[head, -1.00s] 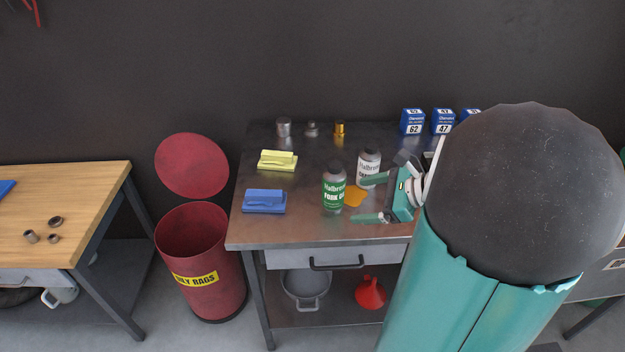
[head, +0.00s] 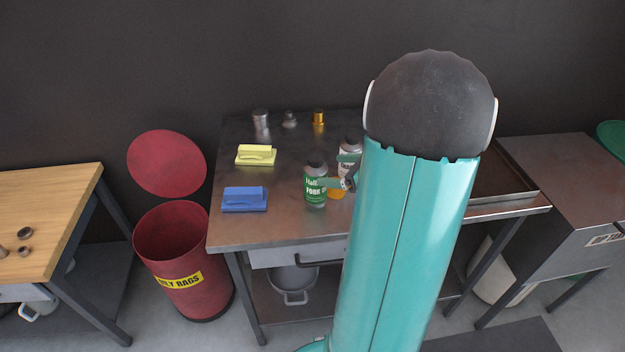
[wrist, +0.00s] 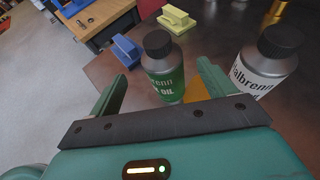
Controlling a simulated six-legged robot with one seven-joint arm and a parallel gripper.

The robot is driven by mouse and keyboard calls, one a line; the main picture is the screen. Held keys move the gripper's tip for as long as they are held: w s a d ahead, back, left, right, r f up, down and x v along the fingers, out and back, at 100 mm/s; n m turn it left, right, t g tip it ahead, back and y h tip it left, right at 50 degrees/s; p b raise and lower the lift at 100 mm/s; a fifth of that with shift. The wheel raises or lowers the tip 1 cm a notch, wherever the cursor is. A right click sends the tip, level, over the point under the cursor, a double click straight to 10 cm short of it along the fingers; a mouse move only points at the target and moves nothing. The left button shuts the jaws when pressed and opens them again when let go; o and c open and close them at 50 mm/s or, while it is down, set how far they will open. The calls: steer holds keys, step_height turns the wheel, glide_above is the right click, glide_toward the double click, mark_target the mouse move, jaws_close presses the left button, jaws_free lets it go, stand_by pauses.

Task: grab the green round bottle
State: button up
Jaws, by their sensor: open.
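The green round bottle (head: 315,186) has a dark cap and a green label and stands upright on the metal table. In the wrist view the green bottle (wrist: 164,68) stands ahead of the gap between my fingers. My gripper (wrist: 160,88) is open and empty, with one finger to each side of the bottle's line. I cannot tell whether a finger touches the bottle.
A white-labelled bottle (wrist: 262,68) stands close on the right. An orange patch (wrist: 196,88) lies between the bottles. A blue block (head: 245,199) and a yellow block (head: 256,155) lie to the left. A red bin (head: 185,262) stands left of the table (head: 232,232).

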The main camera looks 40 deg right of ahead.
mark_target(316, 169)
steer(key=shift+w+a+f, duration=0.25)
steer(key=shift+w+a, duration=0.05)
steer(key=shift+w, duration=0.25)
steer(key=shift+d+x, duration=0.15)
steer(key=shift+x, duration=1.3)
steer(key=shift+d+x, duration=0.15)
steer(key=shift+x, duration=1.35)
steer(key=c, duration=1.3)
